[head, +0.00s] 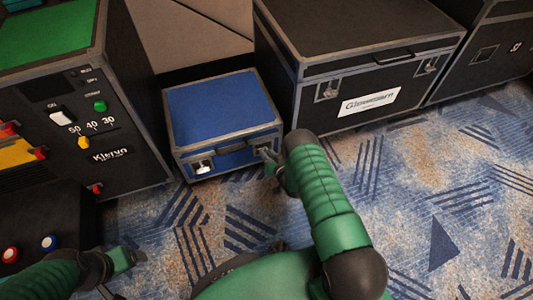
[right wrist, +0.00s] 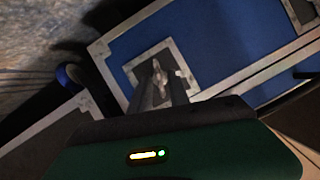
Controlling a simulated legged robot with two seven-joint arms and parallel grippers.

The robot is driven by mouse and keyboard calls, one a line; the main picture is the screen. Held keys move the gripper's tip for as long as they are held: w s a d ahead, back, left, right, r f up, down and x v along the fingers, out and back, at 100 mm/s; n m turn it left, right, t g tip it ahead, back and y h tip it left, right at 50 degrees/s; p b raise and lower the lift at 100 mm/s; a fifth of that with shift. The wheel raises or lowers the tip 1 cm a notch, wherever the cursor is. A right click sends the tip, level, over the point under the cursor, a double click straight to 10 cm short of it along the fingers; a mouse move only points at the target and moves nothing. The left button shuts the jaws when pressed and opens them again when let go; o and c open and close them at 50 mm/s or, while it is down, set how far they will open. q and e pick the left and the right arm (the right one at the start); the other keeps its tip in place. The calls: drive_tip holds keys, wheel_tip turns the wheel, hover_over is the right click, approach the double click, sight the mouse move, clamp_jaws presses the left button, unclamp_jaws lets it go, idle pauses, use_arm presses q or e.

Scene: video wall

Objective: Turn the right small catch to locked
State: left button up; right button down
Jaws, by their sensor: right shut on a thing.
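The small blue case (head: 221,109) stands on the carpet, lid closed. Its left catch (head: 203,167) is on the front face. The right catch is mostly hidden behind my right gripper (head: 269,160) in the head view. In the right wrist view the right catch (right wrist: 158,76) is a small metal tab on a square plate on the blue front. My right gripper (right wrist: 163,92) is shut on this catch, its fingers at the tab. Whether the catch is locked cannot be told. My left gripper (head: 125,275) is at the lower left, empty, its fingers apart.
A large black case (head: 360,75) with a white label stands right of the blue case. A black unit (head: 135,125) with switches and knobs stands close on the left. Patterned carpet (head: 440,190) is open floor at the right and front.

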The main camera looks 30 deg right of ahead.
drive_tip(key=shift+s+d+f+m+t+y+b, duration=0.2)
drive_tip(key=shift+m+t+y+b, duration=0.5)
drive_tip(key=shift+m+b, duration=1)
drive_tip(key=shift+w+d+f+m+t+y+b, duration=0.2)
drive_tip(key=shift+m+t+y+b, duration=0.5)
drive_tip(key=shift+m+b, duration=0.9)
drive_tip(key=shift+s+d+f+m+t+y+b, duration=0.1)
drive_tip(key=shift+s+f+m+t+y+b, duration=0.15)
drive_tip(key=shift+m+t+y+b, duration=1.3)
drive_tip(key=shift+m+g+h+p, duration=0.35)
drive_tip(key=shift+m+g+h, duration=0.4)
drive_tip(key=shift+g+h, duration=0.15)
drive_tip(key=c, duration=1.6)
unclamp_jaws()
drive_tip(key=shift+w+f, duration=0.1)
